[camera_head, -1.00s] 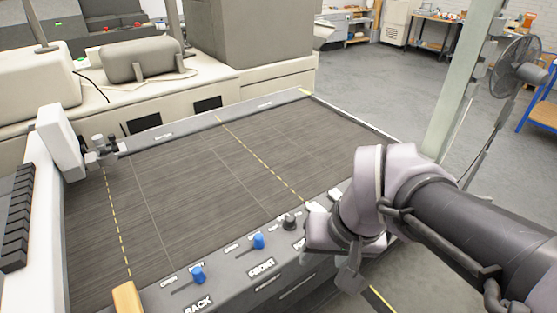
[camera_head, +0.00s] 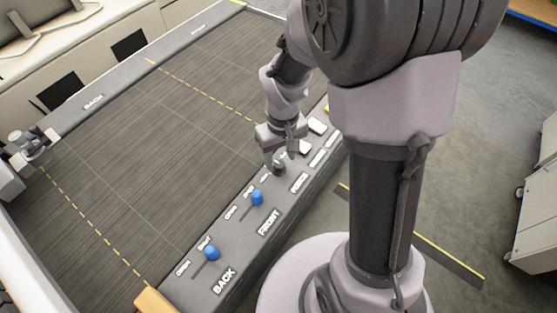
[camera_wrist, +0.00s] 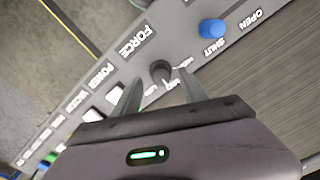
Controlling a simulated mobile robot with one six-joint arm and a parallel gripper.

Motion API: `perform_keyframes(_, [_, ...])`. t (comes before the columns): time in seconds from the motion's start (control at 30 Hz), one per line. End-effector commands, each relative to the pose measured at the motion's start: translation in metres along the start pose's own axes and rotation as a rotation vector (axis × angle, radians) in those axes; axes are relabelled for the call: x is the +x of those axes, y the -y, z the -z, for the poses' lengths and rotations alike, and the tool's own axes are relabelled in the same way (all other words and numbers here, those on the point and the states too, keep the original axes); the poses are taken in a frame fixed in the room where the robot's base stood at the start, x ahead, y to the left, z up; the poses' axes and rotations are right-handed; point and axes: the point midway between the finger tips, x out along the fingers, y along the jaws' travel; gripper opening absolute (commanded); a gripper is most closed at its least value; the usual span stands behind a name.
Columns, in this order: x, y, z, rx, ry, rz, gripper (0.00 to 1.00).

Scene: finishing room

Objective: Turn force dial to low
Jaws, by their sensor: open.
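The force dial is a small dark knob (camera_wrist: 161,71) beside the word FORCE on the grey control panel (camera_wrist: 185,35). In the wrist view it sits just beyond and between my fingertips, with small labels around it that are too blurred to read. In the head view the dial (camera_head: 278,168) shows under my gripper (camera_head: 273,153), partly covered by it. My gripper (camera_wrist: 160,95) is open in the wrist view, one finger on each side of the dial's near side. I cannot tell whether either finger touches it.
Blue levers marked FRONT (camera_head: 257,198) and BACK (camera_head: 212,252) stand along the panel to the left of the dial. White switches (camera_head: 317,126) lie to its right. The dark bed (camera_head: 150,150) beyond the panel is bare.

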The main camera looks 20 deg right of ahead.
Motion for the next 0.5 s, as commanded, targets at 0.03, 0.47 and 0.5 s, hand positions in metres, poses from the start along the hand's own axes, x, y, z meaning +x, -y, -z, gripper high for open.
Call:
perform_keyframes(0.03, [0.011,0.0,0.0,0.0,0.002,0.0,0.5])
perform_keyframes(0.47, [0.027,0.0,0.0,0.001,-0.001,0.0,0.5])
perform_keyframes(0.5, [0.026,0.0,0.0,0.001,-0.001,0.0,0.48])
